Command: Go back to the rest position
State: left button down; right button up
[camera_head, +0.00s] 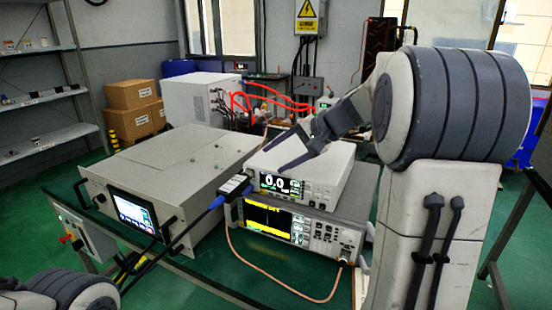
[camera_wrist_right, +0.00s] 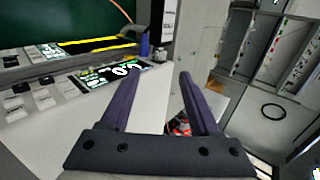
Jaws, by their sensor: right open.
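My right gripper (camera_head: 288,150) hangs over the top of a white instrument (camera_head: 325,170) with a lit display reading 0.0. Its dark fingers are apart and I see nothing between them. In the right wrist view the open fingers (camera_wrist_right: 160,74) point across the instrument's white top, with its display and buttons to the left. My right arm fills the right side of the head view. Part of my left arm shows at the lower left corner; its gripper is outside the picture.
Below the white instrument is a larger analyzer (camera_head: 268,222) with a yellow screen. A grey generator box (camera_head: 165,172) with a touchscreen stands to the left. Blue-ended and copper cables run in front. A white cabinet (camera_head: 195,98) with red cables is behind. Shelves (camera_head: 40,105) stand far left.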

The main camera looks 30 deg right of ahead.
jog(key=s+a+f+n+g+p, duration=0.1)
jog(key=s+a+n+g+p, duration=0.25)
jog(key=s+a, duration=0.45)
jog(key=s+a+f+n+g+p, duration=0.1)
jog(key=s+a+n+g+p, duration=0.2)
jog(key=a, duration=0.9)
jog(key=s+a+f+n+h+p, duration=0.1)
jog(key=s+a+n+h+p, duration=0.1)
jog(key=s+n, duration=0.3)
jog(key=s+a+f+n+g+h+p, duration=0.1)
jog(key=s+n, duration=0.5)
jog(key=s, duration=0.8)
jog(key=shift+a+f+h+p, duration=0.45)
jog(key=shift+h+p, duration=0.3)
jog(key=shift+h, duration=0.35)
